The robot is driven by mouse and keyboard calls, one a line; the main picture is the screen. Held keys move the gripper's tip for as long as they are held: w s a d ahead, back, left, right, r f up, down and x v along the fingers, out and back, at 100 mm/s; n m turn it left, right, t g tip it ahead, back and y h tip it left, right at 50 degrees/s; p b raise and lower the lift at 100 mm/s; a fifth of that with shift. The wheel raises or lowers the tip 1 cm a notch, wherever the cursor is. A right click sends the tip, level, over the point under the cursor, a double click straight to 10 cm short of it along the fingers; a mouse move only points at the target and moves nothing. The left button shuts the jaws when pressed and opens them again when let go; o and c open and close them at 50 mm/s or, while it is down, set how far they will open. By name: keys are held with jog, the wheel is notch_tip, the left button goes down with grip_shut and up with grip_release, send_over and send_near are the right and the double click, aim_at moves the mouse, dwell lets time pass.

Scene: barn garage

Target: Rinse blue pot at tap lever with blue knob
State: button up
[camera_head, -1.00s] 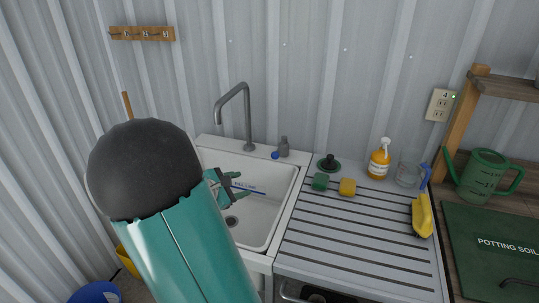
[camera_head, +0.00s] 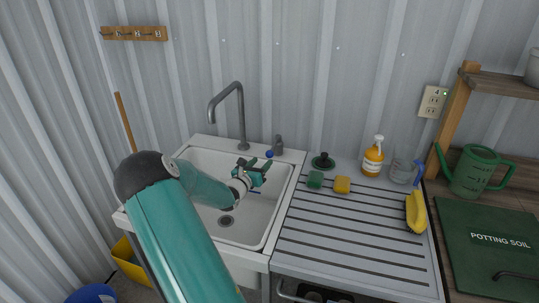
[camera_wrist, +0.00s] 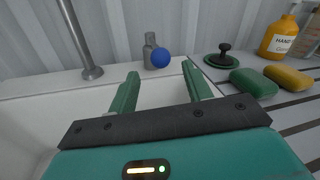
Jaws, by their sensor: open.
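The tap lever (camera_head: 279,146) with its blue knob (camera_head: 269,154) stands on the sink's back ledge, right of the grey curved tap (camera_head: 241,120). My gripper (camera_head: 258,168) is over the back right of the white sink (camera_head: 281,217), near the knob. In the wrist view my gripper (camera_wrist: 160,82) is open and empty. The blue knob (camera_wrist: 161,58) appears between and beyond the fingertips, with the grey lever body (camera_wrist: 149,47) behind it. I see no blue pot in the sink. A blue round object (camera_head: 91,295) is cut off at the lower left; I cannot tell what it is.
Right of the sink, a slatted drainboard (camera_head: 340,247) holds a green sponge (camera_head: 315,179), a yellow sponge (camera_head: 342,185), a plunger-like stopper (camera_head: 322,161), and an orange soap bottle (camera_head: 373,158). A yellow brush (camera_head: 415,212) lies farther right. The corrugated wall is close behind the tap.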

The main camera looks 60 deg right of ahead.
aim_at(267, 156)
jog(key=d, duration=0.7)
jog(key=shift+s+d, duration=0.15)
jog(key=shift+d, duration=0.05)
grip_shut()
